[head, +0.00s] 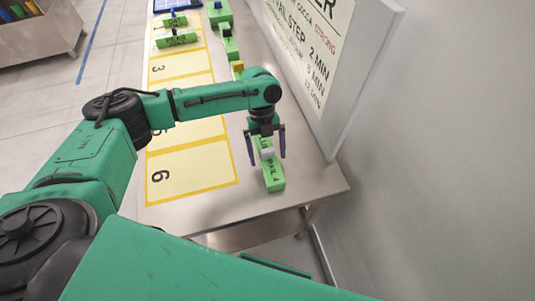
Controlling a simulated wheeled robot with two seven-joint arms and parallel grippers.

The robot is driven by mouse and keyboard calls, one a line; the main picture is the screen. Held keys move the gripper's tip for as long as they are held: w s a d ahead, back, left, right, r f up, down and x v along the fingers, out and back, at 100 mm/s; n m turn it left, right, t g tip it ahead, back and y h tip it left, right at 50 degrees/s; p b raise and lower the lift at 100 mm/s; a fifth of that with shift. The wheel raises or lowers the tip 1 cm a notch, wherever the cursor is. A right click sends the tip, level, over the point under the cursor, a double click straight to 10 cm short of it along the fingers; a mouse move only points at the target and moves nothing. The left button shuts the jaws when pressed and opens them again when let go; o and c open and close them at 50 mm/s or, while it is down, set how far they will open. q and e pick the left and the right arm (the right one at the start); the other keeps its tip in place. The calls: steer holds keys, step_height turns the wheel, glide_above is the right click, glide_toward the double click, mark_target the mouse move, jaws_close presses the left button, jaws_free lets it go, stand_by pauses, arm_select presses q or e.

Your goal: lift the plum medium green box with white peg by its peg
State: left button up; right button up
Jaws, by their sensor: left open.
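A green box (273,178) with dark lettering, only partly readable, stands at the near right end of the metal table. A white peg (267,153) sticks up from its top. My left gripper (267,159) points down over this box. Its two dark fingers are apart, one on each side of the white peg, with nothing visibly gripped. I cannot tell whether the fingers touch the box or how high they are above the table. The gripper hides the far part of the box. My right gripper is out of view.
Yellow-outlined numbered cells (190,174) lie left of the box. Farther back are several green boxes, one with a yellow peg (238,66) and one labelled PEAR (176,39). A white sign panel (350,75) stands along the table's right side. The table's near edge is close.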

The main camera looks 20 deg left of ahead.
arm_select(q)
steer(key=shift+f, duration=0.1)
steer(key=c, duration=0.9)
jaws_close()
